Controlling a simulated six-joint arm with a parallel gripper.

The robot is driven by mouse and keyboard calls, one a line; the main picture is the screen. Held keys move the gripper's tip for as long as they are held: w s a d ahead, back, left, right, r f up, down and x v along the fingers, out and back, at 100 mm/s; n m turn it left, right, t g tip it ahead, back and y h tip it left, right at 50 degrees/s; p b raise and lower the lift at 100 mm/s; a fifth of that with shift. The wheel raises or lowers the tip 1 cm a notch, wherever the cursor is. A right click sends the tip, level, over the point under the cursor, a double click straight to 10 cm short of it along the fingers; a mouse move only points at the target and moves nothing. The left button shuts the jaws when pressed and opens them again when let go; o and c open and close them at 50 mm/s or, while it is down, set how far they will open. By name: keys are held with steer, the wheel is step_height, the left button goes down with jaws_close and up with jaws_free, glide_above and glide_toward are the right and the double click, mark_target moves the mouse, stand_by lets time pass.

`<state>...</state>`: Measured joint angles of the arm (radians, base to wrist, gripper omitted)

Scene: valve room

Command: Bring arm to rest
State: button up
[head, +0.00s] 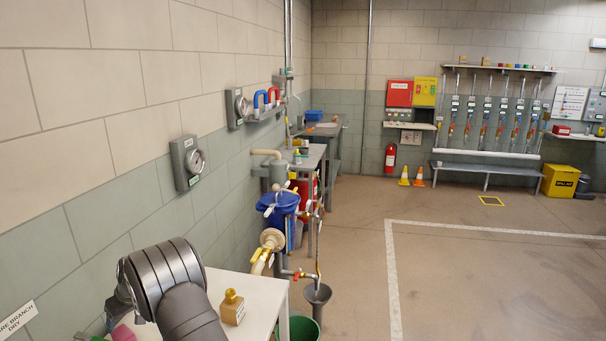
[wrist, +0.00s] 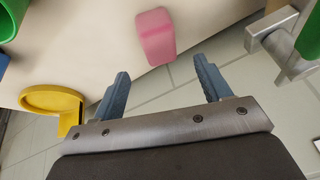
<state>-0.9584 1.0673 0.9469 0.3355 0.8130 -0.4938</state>
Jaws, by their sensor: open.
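My gripper (wrist: 160,88) is open in the wrist view, its two blue-grey fingers apart with nothing between them. A pink block (wrist: 156,36) lies beyond the fingertips on a pale surface. In the head view my arm reaches in at the lower left over a white table (head: 262,282). The gripper itself is hidden there behind the arm.
A wooden block with a brass fitting (head: 232,306) stands on the white table. In the wrist view a yellow ring-shaped part (wrist: 52,100) is close to the left finger, and a grey metal fitting (wrist: 272,32) is at the upper right. The floor (head: 470,270) is clear to the right.

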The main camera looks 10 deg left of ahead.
mark_target(122, 331)
steer(key=x, duration=0.6)
steer(key=shift+f, duration=0.15)
steer(key=shift+a, duration=0.2)
step_height(122, 331, up, 4)
steer(key=shift+r, duration=0.1)
steer(key=w+d+r, duration=0.5)
steer(key=d+r, duration=0.2)
steer(key=d, duration=0.4)
steer(key=w+a+f+m+t+h, duration=0.2)
steer(key=w+m+t, duration=0.2)
steer(key=w+m, duration=0.7)
steer(key=shift+w+m, duration=0.25)
steer(key=shift+m, duration=0.05)
